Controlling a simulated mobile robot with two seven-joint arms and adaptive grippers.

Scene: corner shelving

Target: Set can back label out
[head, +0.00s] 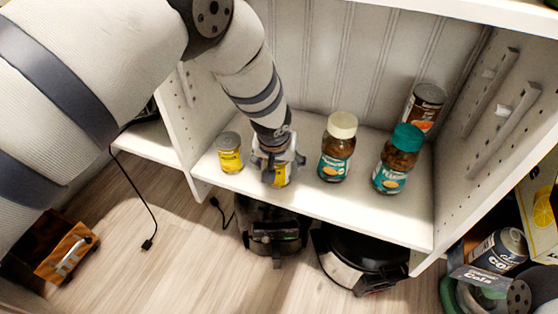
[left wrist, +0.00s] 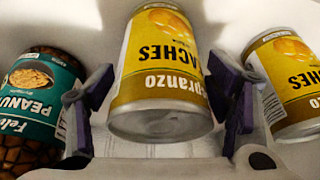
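A yellow peaches can (head: 280,175) stands at the front of the shelf, mostly covered by my left gripper (head: 278,163). In the left wrist view the can (left wrist: 155,75) appears upside down between the two purple-padded fingers (left wrist: 165,95). Its label text faces that camera. Thin gaps show beside the can, so the fingers look open around it, though contact at the tips is hard to judge. A second yellow can (head: 230,155) stands to the left; it also shows at the right of the left wrist view (left wrist: 287,85).
A white-lidded jar (head: 337,150) stands right of the gripper, then a teal-lidded jar (head: 398,160), with a brown can (head: 423,105) behind it. A peanut jar (left wrist: 40,105) is close beside a finger in the left wrist view. The shelf's right wall (head: 490,130) bounds the space.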

